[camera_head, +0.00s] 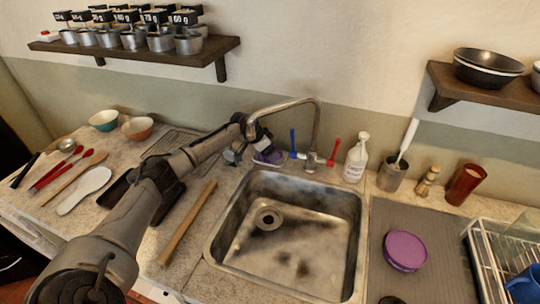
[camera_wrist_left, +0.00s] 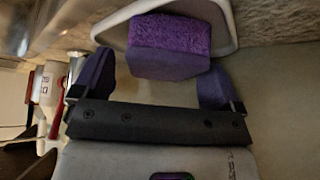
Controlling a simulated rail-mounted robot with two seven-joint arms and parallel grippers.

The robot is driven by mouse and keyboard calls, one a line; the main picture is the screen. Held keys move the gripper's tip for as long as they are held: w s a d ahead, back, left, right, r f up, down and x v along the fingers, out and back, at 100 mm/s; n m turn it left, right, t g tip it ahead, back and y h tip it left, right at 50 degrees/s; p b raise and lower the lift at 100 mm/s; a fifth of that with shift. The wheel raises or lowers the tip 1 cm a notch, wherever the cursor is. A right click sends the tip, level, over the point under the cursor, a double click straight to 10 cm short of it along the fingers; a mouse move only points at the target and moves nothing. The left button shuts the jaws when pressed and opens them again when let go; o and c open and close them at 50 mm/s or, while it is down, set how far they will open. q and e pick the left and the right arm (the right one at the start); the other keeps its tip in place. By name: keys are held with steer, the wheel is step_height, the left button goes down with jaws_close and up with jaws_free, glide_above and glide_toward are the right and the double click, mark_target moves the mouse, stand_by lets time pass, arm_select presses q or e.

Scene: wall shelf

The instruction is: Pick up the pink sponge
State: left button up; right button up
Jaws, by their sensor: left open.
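The sponge looks purple rather than pink. It shows in the head view (camera_head: 269,156) behind the sink's back left corner, partly hidden by my gripper. In the left wrist view the sponge (camera_wrist_left: 172,46) rests in a pale dish (camera_wrist_left: 229,22). My left gripper (camera_head: 246,150) is at the sponge. In the left wrist view the gripper (camera_wrist_left: 157,85) is open, with one finger on each side of the sponge's near end. I cannot tell whether the fingers touch it. My right gripper is not in view.
The faucet (camera_head: 314,120) with blue and red handles stands just right of the sponge. A soap bottle (camera_head: 356,160) is beyond it. The sink (camera_head: 290,235) lies in front. A purple round object (camera_head: 405,250) sits at right.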

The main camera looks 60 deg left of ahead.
arm_select(q)
steer(key=c, duration=1.1)
steer(key=shift+o, duration=0.2)
steer(key=shift+s+d+r+p, duration=0.1)
steer(key=shift+s+r+p, duration=0.05)
steer(key=shift+r+p, duration=0.3)
step_height(320, 180, up, 6)
steer(key=shift+r+p, duration=0.15)
steer(key=shift+p, duration=0.5)
steer(key=shift+s+d, duration=0.15)
steer(key=shift+s, duration=0.15)
steer(key=s+d+p, duration=0.9)
steer(key=s+d, duration=0.2)
steer(key=s, duration=0.3)
steer(key=shift+s+d, duration=0.35)
steer(key=shift+s, duration=0.05)
